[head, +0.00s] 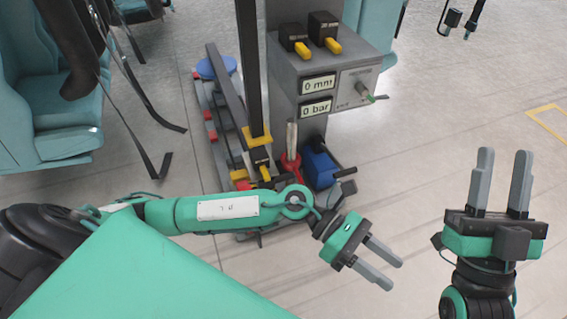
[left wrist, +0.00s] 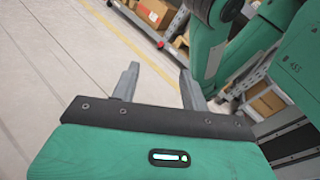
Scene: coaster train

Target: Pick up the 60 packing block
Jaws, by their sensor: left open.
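Two black blocks with yellow ends sit side by side on top of the grey console, a left one (head: 293,37) and a right one (head: 323,27). Another black block with yellow (head: 262,165) is lower down at the foot of the dark post. Their labels are too small to read, so I cannot tell which is the 60 packing block. My left gripper (head: 394,274) is open and empty, in front of and below the console; its spread fingers also show in the left wrist view (left wrist: 159,70). My right gripper (head: 504,155) is open and empty at the right, fingers pointing up.
The grey console (head: 290,75) carries displays reading 0. A blue part (head: 319,165) and a red jack-like part (head: 290,165) are below it. Teal seats (head: 50,90) with hanging straps stand at left. Shelves with boxes (left wrist: 160,12) show in the left wrist view. Floor at right is clear.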

